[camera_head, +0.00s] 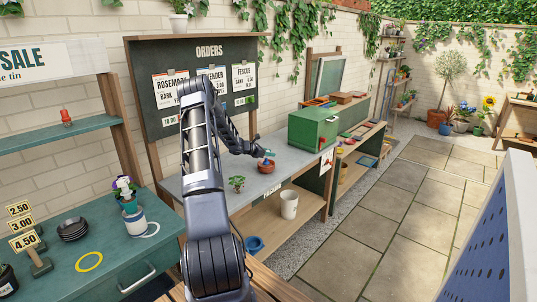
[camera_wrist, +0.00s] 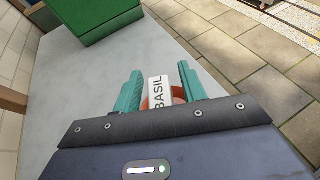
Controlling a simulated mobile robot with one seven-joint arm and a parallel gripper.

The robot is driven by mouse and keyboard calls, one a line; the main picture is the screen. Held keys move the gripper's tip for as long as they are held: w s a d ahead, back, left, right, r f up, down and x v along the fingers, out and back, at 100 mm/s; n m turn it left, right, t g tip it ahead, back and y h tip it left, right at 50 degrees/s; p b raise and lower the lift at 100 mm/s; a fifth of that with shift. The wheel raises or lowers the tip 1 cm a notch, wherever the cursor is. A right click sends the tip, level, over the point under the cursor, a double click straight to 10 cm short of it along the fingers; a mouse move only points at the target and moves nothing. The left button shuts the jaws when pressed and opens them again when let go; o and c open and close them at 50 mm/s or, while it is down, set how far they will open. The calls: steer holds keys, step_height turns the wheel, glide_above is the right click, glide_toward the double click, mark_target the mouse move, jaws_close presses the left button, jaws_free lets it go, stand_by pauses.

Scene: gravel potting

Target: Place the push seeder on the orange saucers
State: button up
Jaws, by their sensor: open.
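My gripper (camera_wrist: 160,70) is open in the wrist view, its teal fingers on either side of a white BASIL label (camera_wrist: 158,92). A round terracotta-coloured thing (camera_wrist: 178,92) shows partly behind the label. In the head view my gripper (camera_head: 255,149) is just above a small terracotta pot (camera_head: 266,166) on the grey worktop. I cannot tell whether the fingers touch anything. A small red pointed object (camera_head: 66,117) stands on the teal shelf at the left; I cannot tell whether it is the push seeder. I cannot make out any orange saucers for certain.
A green box (camera_head: 313,128) stands on the grey worktop (camera_head: 208,203) beyond my gripper. A small plant (camera_head: 237,183) is near its front edge. A white bucket (camera_head: 289,205) stands on the lower shelf. The teal counter holds price signs, dark bowls (camera_head: 73,228) and a flower pot.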

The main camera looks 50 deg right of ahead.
steer(key=v, duration=1.2)
steer(key=s+a+r+m+t+y, duration=0.1)
steer(key=s+a+r+m+y, duration=0.15)
steer(key=a+r, duration=0.65)
steer(key=s+a+r+m+t+y, duration=0.1)
steer(key=a+r+m+t+y, duration=0.3)
steer(key=a, duration=0.9)
steer(key=s+a+r+m+g+h, duration=0.1)
steer(key=s+a+r+m, duration=0.1)
steer(key=a+r, duration=0.85)
steer(key=s+a+m+t+y, duration=0.1)
steer(key=s+a+t+y, duration=0.1)
steer(key=s+a, duration=0.5)
steer(key=s+a+r+m+t+y, duration=0.1)
steer(key=s+a+m+y, duration=0.1)
steer(key=s+a, duration=0.5)
steer(key=s+a+r+m+t+y, duration=0.1)
steer(key=s+a, duration=0.7)
steer(key=a, duration=0.9)
steer(key=shift+r+m+t+y, duration=0.25)
steer(key=shift+m+t+y, duration=0.2)
steer(key=shift+t+y, duration=0.45)
